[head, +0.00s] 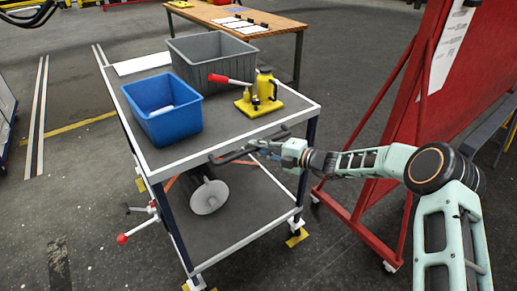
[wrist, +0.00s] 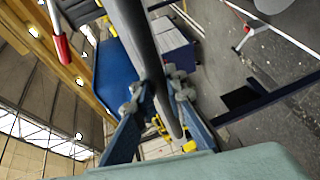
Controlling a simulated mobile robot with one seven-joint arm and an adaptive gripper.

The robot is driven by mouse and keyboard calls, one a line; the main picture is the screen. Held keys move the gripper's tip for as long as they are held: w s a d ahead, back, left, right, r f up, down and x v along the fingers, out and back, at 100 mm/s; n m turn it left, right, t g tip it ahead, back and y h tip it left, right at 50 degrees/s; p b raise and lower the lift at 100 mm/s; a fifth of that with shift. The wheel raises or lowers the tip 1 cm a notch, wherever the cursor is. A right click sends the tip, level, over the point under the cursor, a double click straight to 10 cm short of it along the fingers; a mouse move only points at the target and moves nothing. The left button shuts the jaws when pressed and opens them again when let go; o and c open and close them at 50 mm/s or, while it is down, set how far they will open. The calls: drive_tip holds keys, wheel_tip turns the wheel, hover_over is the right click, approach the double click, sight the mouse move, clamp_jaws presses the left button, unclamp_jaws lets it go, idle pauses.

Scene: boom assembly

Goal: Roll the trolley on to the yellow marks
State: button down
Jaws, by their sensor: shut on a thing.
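The trolley (head: 222,122) stands upright in the middle of the head view, with a dark top deck, pale rims and a lower shelf. My gripper (head: 264,148) is shut on the dark trolley handle (head: 232,154) at its near side. In the wrist view, the handle (wrist: 143,45) runs between the two fingers of my gripper (wrist: 158,98).
On the deck are a blue bin (head: 162,108), a grey bin (head: 205,58) and a yellow jack (head: 262,93). A red-knobbed lever (head: 122,238) sticks out left. A red panel frame (head: 357,215) stands close right; a wooden table (head: 232,16) stands behind.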

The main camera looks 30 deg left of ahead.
drive_tip(key=shift+w, duration=0.1)
drive_tip(key=c, duration=1.9)
unclamp_jaws()
drive_tip(key=shift+c, duration=0.2)
drive_tip(key=shift+d, duration=0.1)
drive_tip(key=d+r, duration=0.2)
drive_tip(key=d, duration=0.9)
drive_tip(key=shift+d, duration=0.4)
drive_tip(key=shift+r, duration=0.1)
